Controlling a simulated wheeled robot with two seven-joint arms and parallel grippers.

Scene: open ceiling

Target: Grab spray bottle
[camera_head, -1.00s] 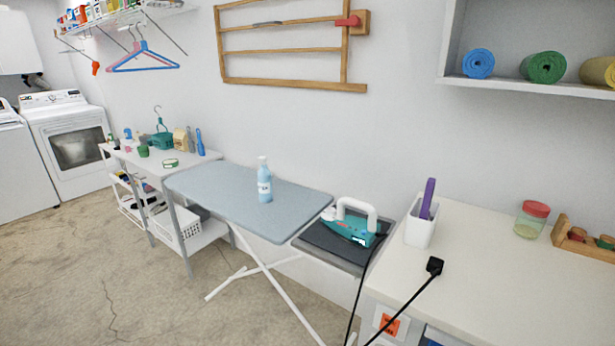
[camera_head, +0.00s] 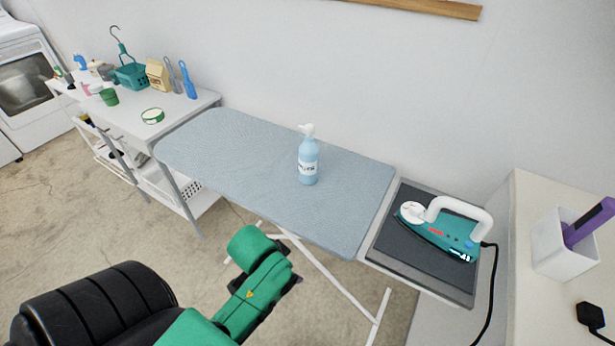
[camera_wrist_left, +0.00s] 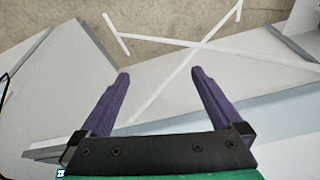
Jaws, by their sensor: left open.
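A light blue spray bottle (camera_head: 308,160) with a white spray head and white label stands upright on the blue-grey ironing board (camera_head: 215,150), near its middle. The bottle does not show in the left wrist view. My left arm, green and black, reaches in at the bottom of the head view, on the near side of the board; its fingers cannot be made out there. In the left wrist view, my left gripper (camera_wrist_left: 160,74) has its two purple fingers wide apart with nothing between them. My right gripper is in neither view.
A teal and white iron (camera_head: 440,230) rests on a dark pad at the board's right end, its black cord trailing down. A white holder (camera_head: 562,250) stands on the counter to the right. A shelf unit (camera_head: 125,115) stands left. The board around the bottle is clear.

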